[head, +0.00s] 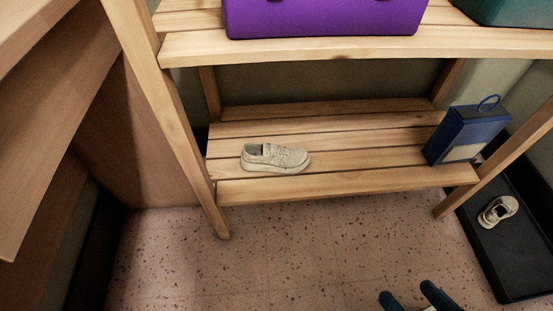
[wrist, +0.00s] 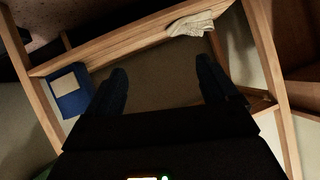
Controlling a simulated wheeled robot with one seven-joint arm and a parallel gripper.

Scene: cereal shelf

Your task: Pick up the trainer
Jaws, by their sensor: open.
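A beige trainer (head: 275,158) lies on the lower slatted shelf (head: 330,184) of the wooden rack, left of the middle. It also shows in the wrist view (wrist: 191,25), near the top and partly cut by the slats. A second, smaller-looking trainer (head: 497,211) rests on a black tray on the floor at the right. My gripper (head: 410,296) shows at the bottom edge of the head view, in front of the rack and well apart from both shoes. In the wrist view its two dark fingers (wrist: 161,80) are spread wide with nothing between them.
A blue box (head: 466,133) with a loop stands at the lower shelf's right end. A purple case (head: 325,15) and a teal item (head: 505,10) sit on the upper shelf (head: 330,44). The black tray (head: 513,262) lies at right. Speckled floor (head: 270,255) before the rack is clear.

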